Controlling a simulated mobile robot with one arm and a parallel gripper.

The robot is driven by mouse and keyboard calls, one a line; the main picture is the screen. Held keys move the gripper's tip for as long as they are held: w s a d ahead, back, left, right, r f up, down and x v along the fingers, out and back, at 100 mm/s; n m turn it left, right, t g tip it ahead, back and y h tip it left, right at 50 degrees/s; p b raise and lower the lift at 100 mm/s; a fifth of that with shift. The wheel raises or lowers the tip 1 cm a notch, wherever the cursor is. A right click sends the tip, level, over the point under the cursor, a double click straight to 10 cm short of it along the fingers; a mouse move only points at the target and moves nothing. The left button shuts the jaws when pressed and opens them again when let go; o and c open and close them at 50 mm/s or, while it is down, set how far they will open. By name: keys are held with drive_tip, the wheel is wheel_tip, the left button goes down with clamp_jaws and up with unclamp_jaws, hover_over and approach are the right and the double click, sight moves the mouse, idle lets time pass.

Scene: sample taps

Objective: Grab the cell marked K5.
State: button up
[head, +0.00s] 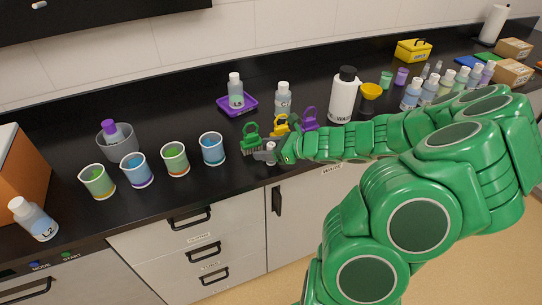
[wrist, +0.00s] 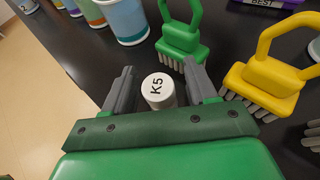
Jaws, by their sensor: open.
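The cell marked K5 (wrist: 158,89) is a small container with a white lid, seen from above in the wrist view. It stands upright on the black counter, between the two grey fingers of my gripper (wrist: 157,88). The fingers are open, with a visible gap on the cell's left side and a narrower one on its right. In the head view the cell (head: 271,147) shows small at the tip of my gripper (head: 268,154), near the counter's front edge.
A green brush (wrist: 182,38) stands just beyond the cell, and a yellow brush (wrist: 268,75) is to the right. Paper cups (head: 175,158) stand to the left. A purple tray (head: 238,105) with a bottle, and a white wash bottle (head: 342,98), stand farther back.

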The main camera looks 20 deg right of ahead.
drive_tip(key=c, duration=1)
drive_tip(key=shift+c, duration=0.2)
